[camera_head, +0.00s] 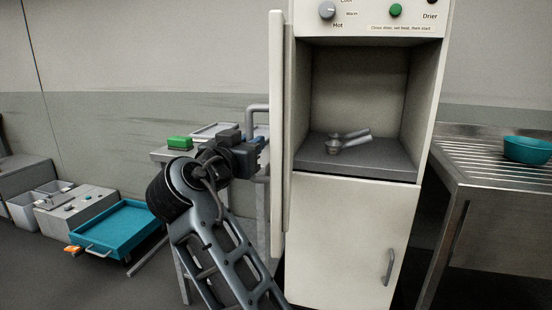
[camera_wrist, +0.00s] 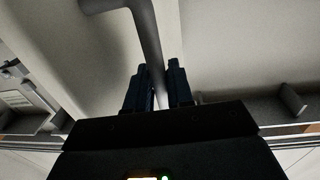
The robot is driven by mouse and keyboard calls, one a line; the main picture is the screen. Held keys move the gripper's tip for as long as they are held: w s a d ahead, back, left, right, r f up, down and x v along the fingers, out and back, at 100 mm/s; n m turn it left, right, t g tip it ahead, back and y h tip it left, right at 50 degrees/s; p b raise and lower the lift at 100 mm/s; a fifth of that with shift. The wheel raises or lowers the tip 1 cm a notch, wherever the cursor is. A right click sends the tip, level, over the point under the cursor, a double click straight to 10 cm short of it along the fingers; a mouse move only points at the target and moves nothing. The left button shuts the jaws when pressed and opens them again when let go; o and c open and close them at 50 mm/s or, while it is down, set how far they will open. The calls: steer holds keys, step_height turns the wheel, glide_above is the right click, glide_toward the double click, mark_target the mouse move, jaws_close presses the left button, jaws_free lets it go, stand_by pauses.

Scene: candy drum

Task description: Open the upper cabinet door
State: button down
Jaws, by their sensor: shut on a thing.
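The cabinet's upper door (camera_head: 277,150) stands swung open to the left and shows nearly edge-on. The upper compartment (camera_head: 345,80) is open to view. The door's grey bar handle (camera_head: 256,107) sticks out to the left. My gripper (camera_head: 258,148) is at the handle's lower part, left of the door. In the wrist view my gripper (camera_wrist: 160,88) has its two dark fingers closed around the handle bar (camera_wrist: 147,38). The exact contact is partly hidden by the fingers and the dark gripper body.
A grey metal part (camera_head: 345,140) lies on the compartment floor. The lower door (camera_head: 345,240) is shut. A small table with a green block (camera_head: 180,142) stands behind my arm. A metal counter with a teal bowl (camera_head: 527,149) is right. A teal tray (camera_head: 120,228) is low left.

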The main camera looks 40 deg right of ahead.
steer(key=shift+w+a+f+b, duration=0.1)
steer(key=shift+w+a+b, duration=0.15)
steer(key=shift+w+a, duration=0.3)
steer(key=shift+w+a+b, duration=0.2)
steer(key=shift+w+a, duration=0.15)
steer(key=shift+w, duration=0.4)
steer(key=c, duration=1.2)
jaws_free()
steer(key=shift+o, duration=0.2)
steer(key=v, duration=0.7)
steer(key=shift+s+a, duration=0.25)
steer(key=shift+a, duration=0.05)
